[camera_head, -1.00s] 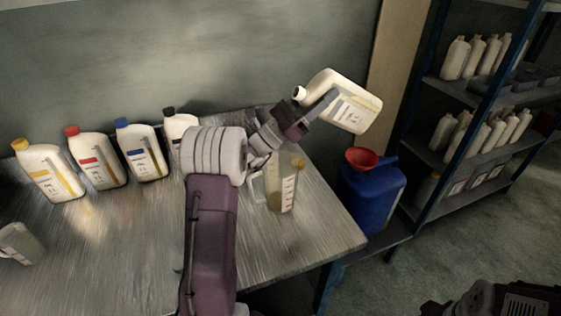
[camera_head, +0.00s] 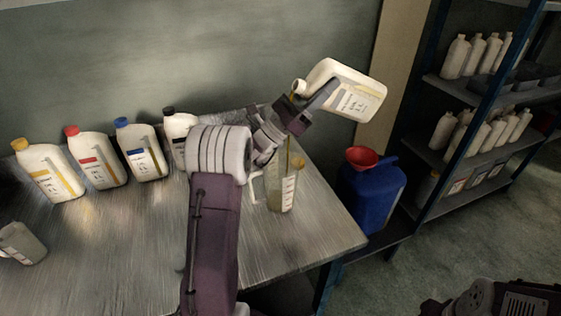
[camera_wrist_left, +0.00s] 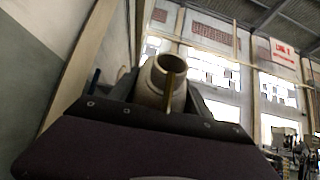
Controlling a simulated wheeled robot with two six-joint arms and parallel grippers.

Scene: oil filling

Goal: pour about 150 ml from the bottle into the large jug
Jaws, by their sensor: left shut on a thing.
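My left gripper (camera_head: 318,98) is shut on a white bottle (camera_head: 350,90). It holds the bottle tilted above the large jug, with the mouth toward the left and lower than the base. In the left wrist view the open bottle mouth (camera_wrist_left: 165,77) shows a thin yellow-brown strand at it. In the head view a thin oil stream (camera_head: 289,150) falls into the large jug (camera_head: 288,190). The jug is clear, with a marked scale, and stands upright on the table. Some oil shows inside; the exact level is hard to read. The right gripper is not clearly seen.
Several white bottles with coloured caps, such as the yellow-capped one (camera_head: 48,172), stand along the back of the table (camera_head: 130,255). A smaller jug (camera_head: 22,243) is at the left edge. A blue canister (camera_head: 372,195) with a red funnel (camera_head: 362,158) stands right of the table, before shelves.

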